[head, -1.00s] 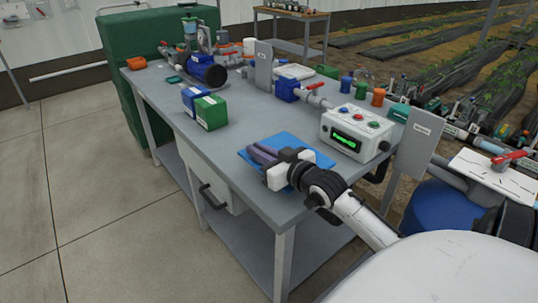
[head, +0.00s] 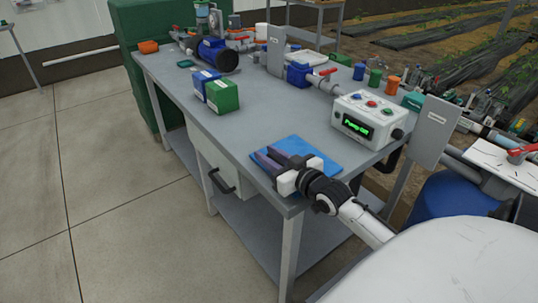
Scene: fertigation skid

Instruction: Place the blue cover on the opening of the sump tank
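A flat blue square (head: 324,161), which looks like the blue cover, lies on the near corner of the grey table. My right gripper (head: 270,157) is over the square's left part, its two dark fingers apart with a narrow gap between them. I cannot tell whether the fingers touch the square. A blue drum (head: 450,207), possibly the sump tank, stands to the right of the table. It is partly hidden by my body, and no opening in it shows. My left gripper is not in view.
A white control box (head: 367,124) with a green display stands behind the square. A green box (head: 222,97) and a blue box (head: 201,84) sit further left on the grey table (head: 275,111). A grey upright plate (head: 431,130) stands between table and drum. The table's middle is clear.

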